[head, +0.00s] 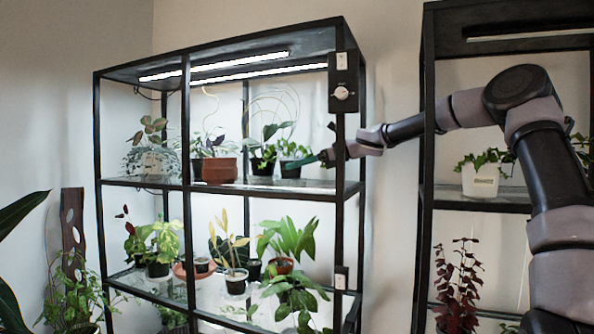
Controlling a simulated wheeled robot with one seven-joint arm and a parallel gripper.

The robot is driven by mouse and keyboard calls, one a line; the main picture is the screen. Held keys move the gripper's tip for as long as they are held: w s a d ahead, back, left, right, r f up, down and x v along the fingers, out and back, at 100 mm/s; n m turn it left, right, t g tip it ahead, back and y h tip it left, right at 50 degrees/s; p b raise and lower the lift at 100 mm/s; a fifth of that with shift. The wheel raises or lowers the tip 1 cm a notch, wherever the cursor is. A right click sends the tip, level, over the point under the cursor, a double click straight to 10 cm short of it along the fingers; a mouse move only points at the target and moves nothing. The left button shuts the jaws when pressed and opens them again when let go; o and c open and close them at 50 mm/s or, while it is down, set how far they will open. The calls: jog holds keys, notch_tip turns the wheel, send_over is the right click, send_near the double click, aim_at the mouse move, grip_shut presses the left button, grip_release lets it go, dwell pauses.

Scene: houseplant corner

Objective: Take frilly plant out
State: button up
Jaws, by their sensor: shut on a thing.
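A small bushy green plant (291,149) in a dark pot stands at the right end of the upper shelf of the left rack. Its leaves look ruffled, so it seems to be the frilly plant, though the leaf edges are too small to see clearly. My gripper (312,160) reaches in past the rack's front right post, with its green fingers at the right side of this plant's pot. It appears shut on the plant's pot. The exact contact is too small to see. The pot looks upright and at shelf level.
The rack's black front post (340,200), carrying a dial box (343,92), stands close to my gripper. Left of the plant are another potted plant (263,160) and a terracotta pot (219,170). A second rack with a white pot (480,182) stands right.

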notch_tip(320, 180, up, 2)
jog(key=shift+r, duration=0.25)
jog(key=s+d, duration=0.2)
jog(key=d, duration=1.5)
jog(key=shift+s+d, duration=0.35)
jog(key=shift+d, duration=0.05)
jog(key=shift+f, duration=0.1)
jog(key=shift+a, duration=0.1)
